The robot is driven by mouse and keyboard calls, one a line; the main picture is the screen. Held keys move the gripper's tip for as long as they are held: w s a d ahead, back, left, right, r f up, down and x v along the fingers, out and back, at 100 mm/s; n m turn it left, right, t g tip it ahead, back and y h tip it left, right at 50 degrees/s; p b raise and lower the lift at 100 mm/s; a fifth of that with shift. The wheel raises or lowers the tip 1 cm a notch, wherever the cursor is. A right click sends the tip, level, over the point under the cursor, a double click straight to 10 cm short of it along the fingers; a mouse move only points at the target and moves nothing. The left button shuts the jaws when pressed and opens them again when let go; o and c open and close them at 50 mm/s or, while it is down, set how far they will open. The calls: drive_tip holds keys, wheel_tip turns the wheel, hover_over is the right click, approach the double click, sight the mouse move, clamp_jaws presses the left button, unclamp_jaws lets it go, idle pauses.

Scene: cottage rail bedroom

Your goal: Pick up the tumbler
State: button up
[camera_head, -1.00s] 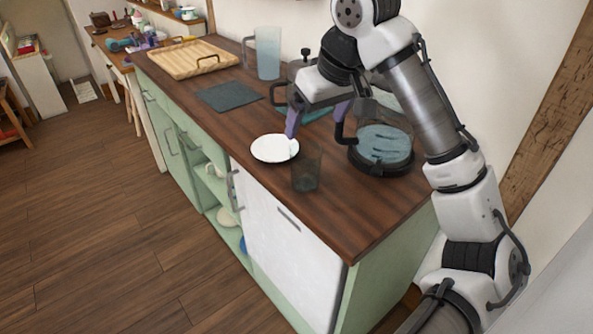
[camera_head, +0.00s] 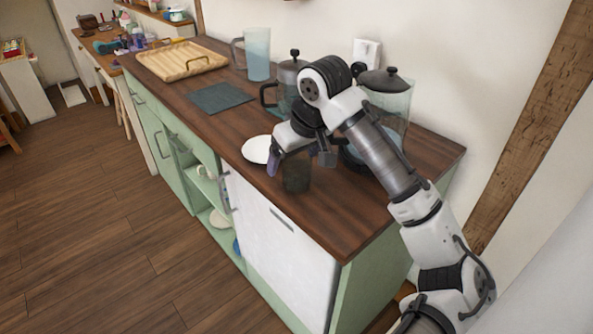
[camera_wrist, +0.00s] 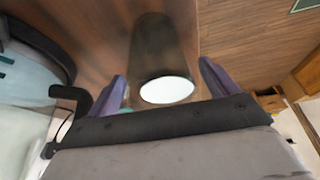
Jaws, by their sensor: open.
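The tumbler is a dark, see-through glass (camera_head: 297,180) standing on the brown worktop, near its front edge. My gripper (camera_head: 299,164) is open just above and behind it, pointing down at an angle. In the wrist view the tumbler (camera_wrist: 160,45) lies between the two purple fingers of my gripper (camera_wrist: 161,75), with a visible gap on each side. A white oval shows at its lower end there; I cannot tell whether it is the tumbler's rim or something seen through it.
A white plate (camera_head: 254,150) lies left of the tumbler, partly hidden by my gripper. A large lidded glass jar (camera_head: 392,100) stands close behind my arm. A French press (camera_head: 287,72), pitcher (camera_head: 257,58), dark mat (camera_head: 218,98) and wooden tray (camera_head: 165,66) are farther back.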

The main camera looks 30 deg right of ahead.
drive_tip(key=c, duration=1.1)
drive_tip(key=shift+c, duration=0.4)
drive_tip(key=shift+r, duration=0.15)
